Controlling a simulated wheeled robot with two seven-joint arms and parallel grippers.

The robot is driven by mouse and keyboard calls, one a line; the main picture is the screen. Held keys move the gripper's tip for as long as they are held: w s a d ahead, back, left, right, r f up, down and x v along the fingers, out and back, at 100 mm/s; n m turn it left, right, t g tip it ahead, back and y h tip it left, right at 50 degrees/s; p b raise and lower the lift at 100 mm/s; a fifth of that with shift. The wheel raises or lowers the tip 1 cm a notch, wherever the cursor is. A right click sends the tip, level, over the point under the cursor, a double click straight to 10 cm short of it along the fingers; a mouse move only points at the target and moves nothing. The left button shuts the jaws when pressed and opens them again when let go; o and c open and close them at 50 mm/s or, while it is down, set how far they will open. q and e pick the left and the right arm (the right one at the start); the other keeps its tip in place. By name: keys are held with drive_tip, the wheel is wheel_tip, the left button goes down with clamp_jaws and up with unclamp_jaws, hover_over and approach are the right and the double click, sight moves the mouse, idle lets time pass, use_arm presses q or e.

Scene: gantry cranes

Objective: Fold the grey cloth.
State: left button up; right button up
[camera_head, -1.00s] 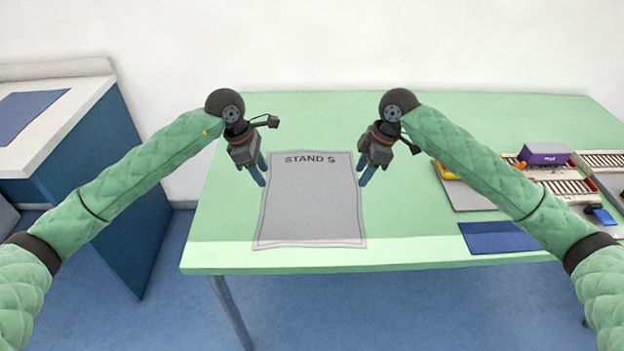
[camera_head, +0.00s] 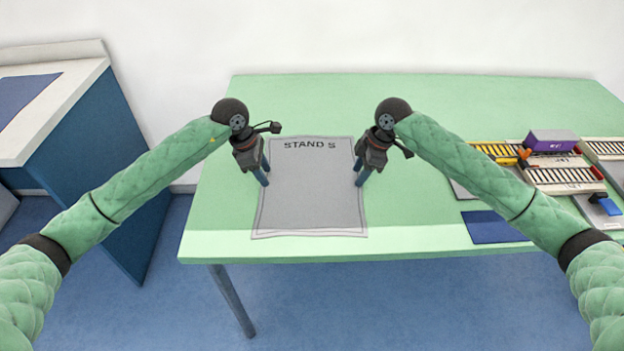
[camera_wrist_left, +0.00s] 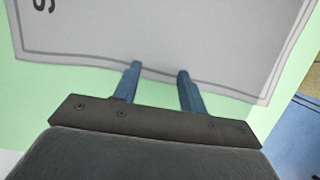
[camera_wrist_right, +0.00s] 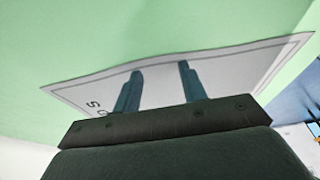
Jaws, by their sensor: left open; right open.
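The grey cloth (camera_head: 312,195) lies flat on the green table, with "STAND S" printed near its far edge and a paler border. My left gripper (camera_head: 265,178) is open at the cloth's left edge. My right gripper (camera_head: 359,177) is open at the cloth's right edge. In the right wrist view its fingers (camera_wrist_right: 160,72) are apart over the cloth (camera_wrist_right: 225,72) near its edge. I cannot tell whether either gripper touches the cloth.
The green table (camera_head: 300,100) is clear behind the cloth. At the right are a dark blue mat (camera_head: 492,227), rail-like pieces (camera_head: 565,180) and a purple container (camera_head: 552,141). A separate white-topped blue cabinet (camera_head: 85,150) stands at the left.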

use_arm(q)
drive_tip(key=shift+f, duration=0.2)
use_arm(e)
drive_tip(key=shift+f, duration=0.2)
use_arm(q)
clamp_jaws()
use_arm(e)
clamp_jaws()
use_arm(q)
drive_tip(key=shift+r, duration=0.15)
use_arm(e)
drive_tip(key=shift+r, duration=0.15)
